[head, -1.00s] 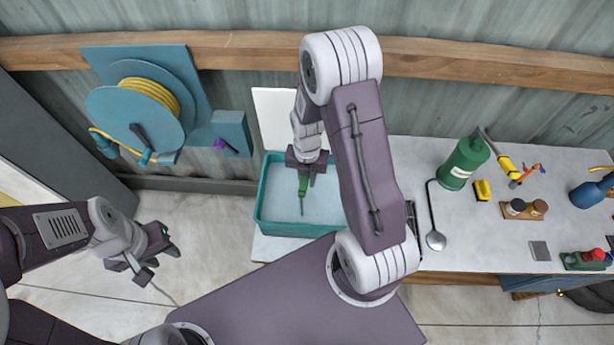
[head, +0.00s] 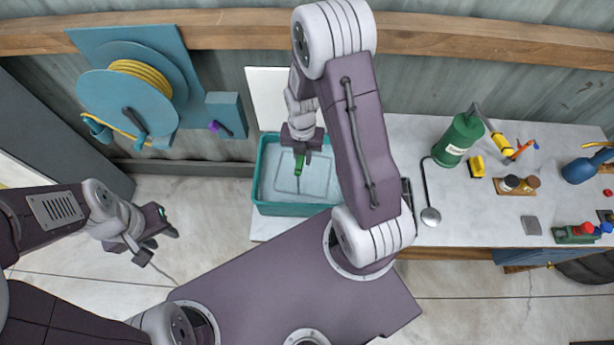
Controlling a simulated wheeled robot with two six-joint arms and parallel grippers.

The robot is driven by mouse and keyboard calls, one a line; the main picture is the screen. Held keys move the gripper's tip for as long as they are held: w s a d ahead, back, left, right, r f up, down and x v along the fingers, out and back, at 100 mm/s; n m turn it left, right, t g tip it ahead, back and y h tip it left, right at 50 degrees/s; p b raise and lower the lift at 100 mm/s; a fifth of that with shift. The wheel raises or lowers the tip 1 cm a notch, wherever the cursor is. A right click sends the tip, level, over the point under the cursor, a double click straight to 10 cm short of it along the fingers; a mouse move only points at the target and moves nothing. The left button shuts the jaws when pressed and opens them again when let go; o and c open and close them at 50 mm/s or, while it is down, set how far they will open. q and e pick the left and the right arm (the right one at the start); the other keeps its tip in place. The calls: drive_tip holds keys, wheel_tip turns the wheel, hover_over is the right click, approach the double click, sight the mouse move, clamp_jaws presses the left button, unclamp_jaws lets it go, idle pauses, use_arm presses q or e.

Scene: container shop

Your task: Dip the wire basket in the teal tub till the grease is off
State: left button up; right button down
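The teal tub (head: 283,209) stands on the left end of the bench and holds pale, cloudy liquid. My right gripper (head: 301,148) is above the tub, shut on the green handle of the wire basket (head: 298,163). The handle's thin shaft points down into the tub. A faint, roughly rectangular outline, apparently the basket, shows at the liquid's surface. Whether grease is on it I cannot tell. My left gripper (head: 157,238) is empty, its fingers apart, over the floor left of the tub.
A white board (head: 262,95) stands behind the tub. A ladle (head: 431,215), green bottle (head: 459,137), yellow block (head: 476,167) and small jars (head: 516,184) are on the bench to the right. A teal hose reel (head: 128,102) hangs on the wall at left.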

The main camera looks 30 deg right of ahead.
idle(0.4)
drive_tip(key=shift+f+b, duration=0.5)
drive_tip(key=shift+f, duration=0.1)
drive_tip(key=shift+r, duration=0.1)
drive_tip(key=shift+r+p, duration=0.55)
drive_tip(key=shift+p, duration=0.05)
wheel_tip(320, 180, up, 14)
drive_tip(key=p, duration=1.2)
drive_tip(key=shift+f, duration=0.25)
drive_tip(key=shift+r, duration=0.1)
